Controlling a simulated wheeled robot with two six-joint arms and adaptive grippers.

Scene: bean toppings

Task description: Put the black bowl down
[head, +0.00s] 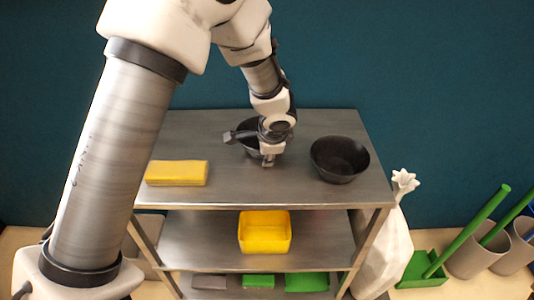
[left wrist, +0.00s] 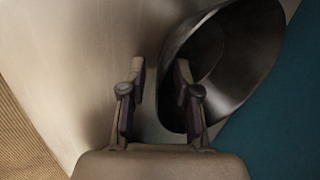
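My left gripper (head: 267,162) points down at the near side of the first bowl. In the left wrist view, my left gripper's fingers (left wrist: 158,92) are apart, one over the inside of the black bowl (left wrist: 235,60) and one outside its wall. A gap shows between the outer finger and the wall. My right gripper is not in view.
The metal shelf top (head: 290,187) is bare in front of the bowls. A yellow block (head: 177,173) lies at its left front. A yellow bin (head: 264,232) sits on the middle shelf. A white vase (head: 385,255) and grey cylinders (head: 468,258) stand to the right.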

